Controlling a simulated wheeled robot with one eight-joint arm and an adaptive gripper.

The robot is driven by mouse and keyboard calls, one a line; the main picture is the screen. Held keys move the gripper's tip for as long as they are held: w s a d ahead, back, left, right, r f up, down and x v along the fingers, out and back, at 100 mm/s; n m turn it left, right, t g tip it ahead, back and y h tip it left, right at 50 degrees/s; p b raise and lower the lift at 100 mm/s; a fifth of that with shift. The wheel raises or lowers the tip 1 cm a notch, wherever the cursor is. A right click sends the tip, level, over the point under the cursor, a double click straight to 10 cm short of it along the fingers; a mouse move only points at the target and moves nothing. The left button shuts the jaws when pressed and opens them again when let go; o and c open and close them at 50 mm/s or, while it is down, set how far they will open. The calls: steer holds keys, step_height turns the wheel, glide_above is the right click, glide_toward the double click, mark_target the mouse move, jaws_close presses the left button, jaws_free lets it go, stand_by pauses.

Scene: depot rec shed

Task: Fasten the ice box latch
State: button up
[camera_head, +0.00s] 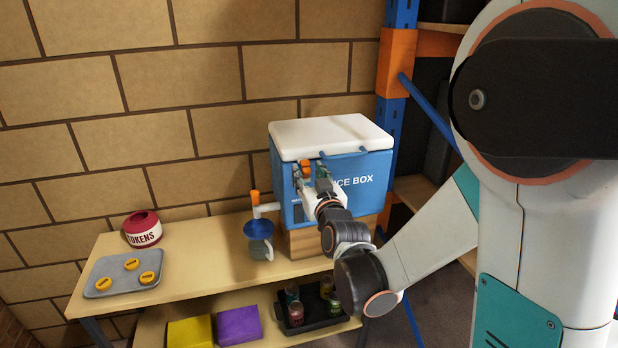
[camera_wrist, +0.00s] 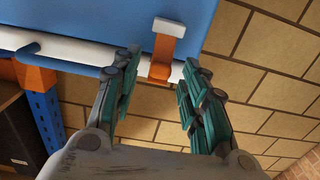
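The ice box (camera_head: 345,200) is a blue box with a white lid (camera_head: 325,135) that lies flat and looks closed. It stands on a wooden block on the bench. The latch is a small orange and white piece on its front; in the wrist view (camera_wrist: 161,60) it spans from the blue front across the white rim. My gripper (camera_head: 313,168) is at the upper front of the box. In the wrist view my gripper (camera_wrist: 160,77) is open, with a finger on each side of the latch and visible gaps. I cannot tell whether the latch is fastened.
A red tokens pot (camera_head: 142,229) and a grey tray (camera_head: 105,272) with yellow tokens are further left. A blue rack post (camera_head: 389,118) rises close behind right. The middle bench (camera_head: 205,262) is clear.

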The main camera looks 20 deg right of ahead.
jaws_close()
steer(key=g+p, duration=0.1)
steer(key=p, duration=0.1)
steer(key=r+p, duration=0.1)
steer(key=shift+w+r+g+p, duration=0.25)
steer(key=shift+w+g+p, duration=0.1)
steer(key=shift+w+g, duration=0.05)
steer(key=shift+w+r+g+p, duration=0.2)
steer(key=shift+w+g+p, duration=0.1)
steer(key=shift+g+p, duration=0.55)
steer(key=shift+w+g+p, duration=0.25)
steer(key=shift+g+p, duration=0.1)
steer(key=shift+p, duration=0.4)
steer(key=shift+f, duration=0.1)
